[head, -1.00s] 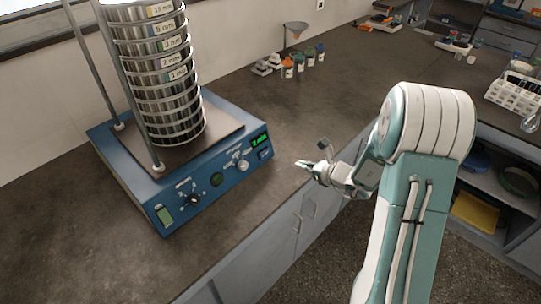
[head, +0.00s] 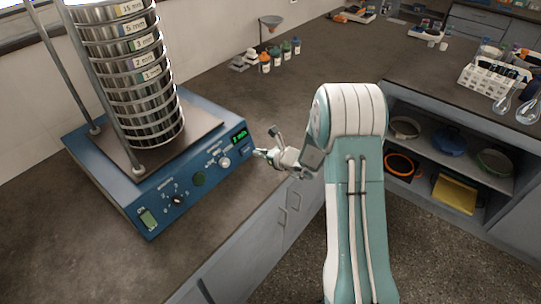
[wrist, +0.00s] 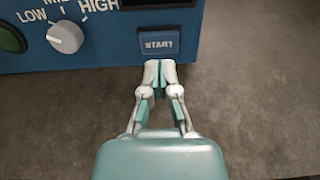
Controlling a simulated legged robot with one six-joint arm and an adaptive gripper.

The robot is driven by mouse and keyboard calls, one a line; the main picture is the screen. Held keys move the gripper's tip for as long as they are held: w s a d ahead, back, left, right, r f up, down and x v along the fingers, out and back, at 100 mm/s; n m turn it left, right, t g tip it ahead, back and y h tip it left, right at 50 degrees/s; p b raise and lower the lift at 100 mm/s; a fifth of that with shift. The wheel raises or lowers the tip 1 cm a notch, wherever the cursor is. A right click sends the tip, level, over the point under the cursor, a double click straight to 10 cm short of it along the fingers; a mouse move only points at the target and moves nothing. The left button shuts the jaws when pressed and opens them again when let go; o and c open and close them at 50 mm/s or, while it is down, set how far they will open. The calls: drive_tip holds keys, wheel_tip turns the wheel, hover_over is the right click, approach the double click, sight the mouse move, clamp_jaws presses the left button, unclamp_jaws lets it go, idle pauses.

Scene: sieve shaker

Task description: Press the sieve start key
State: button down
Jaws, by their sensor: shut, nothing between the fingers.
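The sieve shaker has a blue base (head: 132,195) with a tall stack of metal sieves on top, at the left of the head view. Its start key (wrist: 159,43) is a blue rectangular button marked START on the front panel in the wrist view. My gripper (wrist: 160,66) is shut and empty, with its tips just below the key in that picture. I cannot tell whether the tips touch the panel. In the head view my gripper (head: 257,152) is at the right end of the panel, close to the key (head: 243,146), which is small there.
A white speed knob (wrist: 65,37) marked LOW to HIGH and a green button (wrist: 10,38) lie left of the key. A green display (head: 239,135) sits above it. Several small bottles (head: 277,58) stand farther back. The bench in front of the panel is clear.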

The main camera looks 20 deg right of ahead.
sight(247, 150)
drive_tip(key=shift+x, duration=1.85)
